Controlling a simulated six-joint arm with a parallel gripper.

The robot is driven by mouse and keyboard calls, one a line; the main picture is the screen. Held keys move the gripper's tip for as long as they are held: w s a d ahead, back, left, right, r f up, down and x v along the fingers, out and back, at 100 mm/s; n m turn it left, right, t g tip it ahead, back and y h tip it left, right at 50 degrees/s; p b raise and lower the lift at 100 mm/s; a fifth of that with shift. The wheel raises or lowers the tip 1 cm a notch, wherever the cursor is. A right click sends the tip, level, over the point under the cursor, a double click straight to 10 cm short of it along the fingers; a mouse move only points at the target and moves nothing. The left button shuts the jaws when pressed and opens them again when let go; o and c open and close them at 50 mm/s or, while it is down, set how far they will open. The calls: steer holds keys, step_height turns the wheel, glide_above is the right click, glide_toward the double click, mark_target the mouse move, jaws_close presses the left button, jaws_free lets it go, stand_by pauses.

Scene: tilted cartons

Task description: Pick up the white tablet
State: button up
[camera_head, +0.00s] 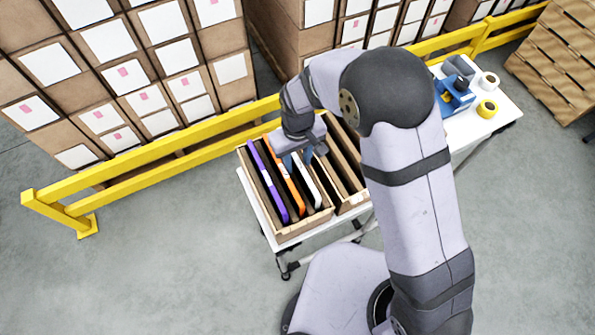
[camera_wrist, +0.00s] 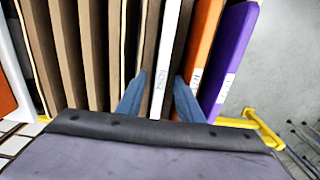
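The white tablet (camera_head: 311,190) stands on edge in a slot of a wooden crate (camera_head: 318,222) in the head view. In the wrist view the white tablet (camera_wrist: 166,55) stands between my two blue fingers. My gripper (camera_wrist: 160,88) is open, one finger on each side of the tablet, with gaps visible between fingers and tablet. In the head view my gripper (camera_head: 298,158) is over the crate at the tablet's far end, and my wrist hides part of it. Whether the fingers reach down beside the tablet is hard to tell.
An orange tablet (camera_wrist: 203,45) and a purple tablet (camera_wrist: 232,55) stand beside the white one. Brown dividers (camera_wrist: 65,50) fill the other side. The crate rests on a white table (camera_head: 258,214). A yellow rail (camera_head: 150,150) and stacked cartons (camera_head: 110,40) are behind.

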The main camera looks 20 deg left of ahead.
jaws_close()
steer(key=shift+r, duration=0.25)
